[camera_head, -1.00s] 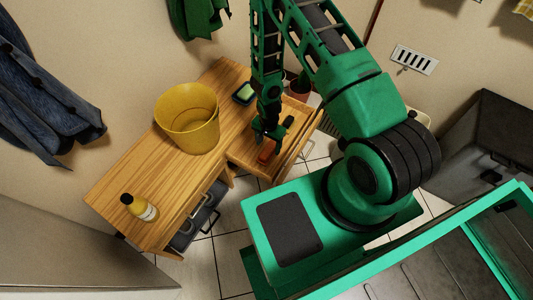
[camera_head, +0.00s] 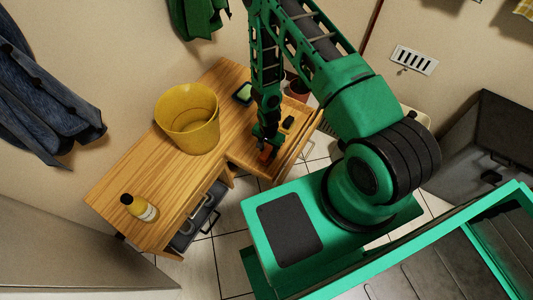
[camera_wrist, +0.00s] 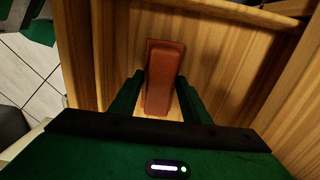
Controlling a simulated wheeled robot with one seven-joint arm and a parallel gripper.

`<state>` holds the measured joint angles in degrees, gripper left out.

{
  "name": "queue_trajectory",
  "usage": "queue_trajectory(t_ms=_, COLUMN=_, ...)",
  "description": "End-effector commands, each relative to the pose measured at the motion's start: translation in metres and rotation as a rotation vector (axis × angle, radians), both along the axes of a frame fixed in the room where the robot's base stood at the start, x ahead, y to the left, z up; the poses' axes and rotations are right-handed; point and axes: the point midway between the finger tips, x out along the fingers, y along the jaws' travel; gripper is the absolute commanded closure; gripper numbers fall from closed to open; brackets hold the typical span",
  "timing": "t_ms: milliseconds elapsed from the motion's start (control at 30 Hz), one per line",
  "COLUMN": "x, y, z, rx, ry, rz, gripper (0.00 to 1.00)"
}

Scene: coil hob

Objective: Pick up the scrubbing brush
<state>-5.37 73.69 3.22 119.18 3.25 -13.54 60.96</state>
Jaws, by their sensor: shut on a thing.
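The scrubbing brush appears to be the red-brown block (camera_wrist: 163,75) inside the open wooden drawer (camera_wrist: 115,60). Its bristles are not visible. In the head view only a small orange part of it (camera_head: 266,155) shows beneath my gripper (camera_head: 265,142). In the wrist view my gripper (camera_wrist: 160,98) has one green finger on each side of the block's near part, and it is shut on it. The block still lies low within the drawer; whether it touches the drawer floor I cannot tell.
A small dark and yellow thing (camera_head: 288,122) lies in the drawer behind the brush. Drawer walls rise close around my fingers.

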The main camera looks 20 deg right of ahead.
Motion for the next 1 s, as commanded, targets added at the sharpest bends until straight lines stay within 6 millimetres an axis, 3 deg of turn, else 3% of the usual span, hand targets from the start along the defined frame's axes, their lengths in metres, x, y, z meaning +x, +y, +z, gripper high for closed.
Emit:
queue_trajectory(t_ms=367, x=0.001, y=0.000, z=0.011, rx=0.001, ry=-0.001, rz=0.000, gripper=0.82)
queue_trajectory(t_ms=567, x=0.002, y=0.000, z=0.041, rx=0.000, ry=-0.004, rz=-0.001, gripper=0.82)
queue_trajectory(t_ms=1000, x=-0.051, y=0.069, z=0.092, rx=0.001, ry=-0.001, rz=0.003, gripper=0.82)
